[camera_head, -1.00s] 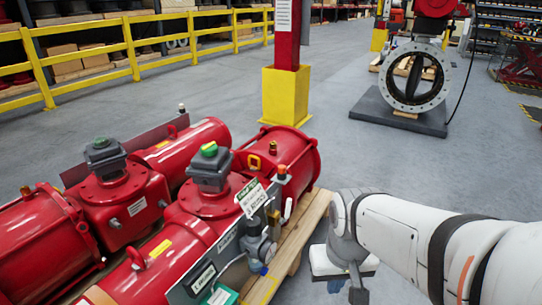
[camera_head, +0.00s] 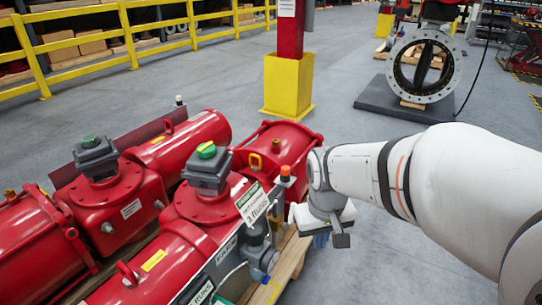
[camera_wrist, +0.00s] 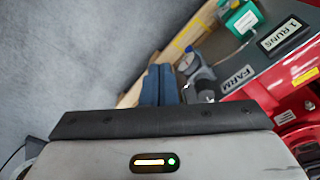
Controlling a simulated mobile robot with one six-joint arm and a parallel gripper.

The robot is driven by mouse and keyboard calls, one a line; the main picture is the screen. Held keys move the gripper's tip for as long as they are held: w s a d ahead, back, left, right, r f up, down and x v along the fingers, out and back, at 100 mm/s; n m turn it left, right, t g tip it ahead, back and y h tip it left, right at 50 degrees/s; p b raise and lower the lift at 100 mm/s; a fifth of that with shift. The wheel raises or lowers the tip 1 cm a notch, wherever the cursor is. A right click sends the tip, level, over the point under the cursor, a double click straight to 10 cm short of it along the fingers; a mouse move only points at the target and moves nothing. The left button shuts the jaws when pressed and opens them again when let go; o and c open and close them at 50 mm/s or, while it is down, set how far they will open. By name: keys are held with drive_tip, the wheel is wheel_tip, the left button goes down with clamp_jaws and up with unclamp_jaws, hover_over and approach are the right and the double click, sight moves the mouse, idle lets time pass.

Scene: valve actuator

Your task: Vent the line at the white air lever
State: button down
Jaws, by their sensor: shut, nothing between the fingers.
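The red valve actuator (camera_head: 180,235) lies on a wooden pallet, with a grey panel of fittings on its near right side. A grey air unit with a blue bottom (camera_head: 262,255) is mounted there; it also shows in the wrist view (camera_wrist: 198,70), just right of my fingers. I cannot clearly make out a white lever; a small pale part (camera_wrist: 207,95) shows below the air unit. My gripper (camera_head: 321,240) is shut and empty, pointing down just right of the panel. In the wrist view my gripper's fingers (camera_wrist: 160,75) are together over the pallet edge.
A hanging paper tag (camera_head: 253,203) and an orange-topped fitting (camera_head: 285,173) stand close left of my wrist. A second red actuator (camera_head: 115,200) lies behind. A yellow-based post (camera_head: 287,85) stands beyond.

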drive_tip(key=w+a+f+n+h+p, duration=0.1)
drive_tip(key=w+f+n, duration=0.3)
drive_tip(key=w, duration=0.9)
drive_tip(key=w+a+f+n+h+p, duration=0.15)
drive_tip(key=w+f, duration=0.35)
drive_tip(key=w, duration=0.8)
drive_tip(key=w+f+n+b, duration=0.1)
drive_tip(key=w+f, duration=0.2)
drive_tip(key=f, duration=0.4)
drive_tip(key=w+f+n+b, duration=0.1)
drive_tip(key=w+f+b, duration=0.1)
drive_tip(key=f, duration=0.6)
drive_tip(key=shift+w+d+f+t, duration=0.3)
drive_tip(key=shift+w+t, duration=0.1)
drive_tip(key=shift+w, duration=0.5)
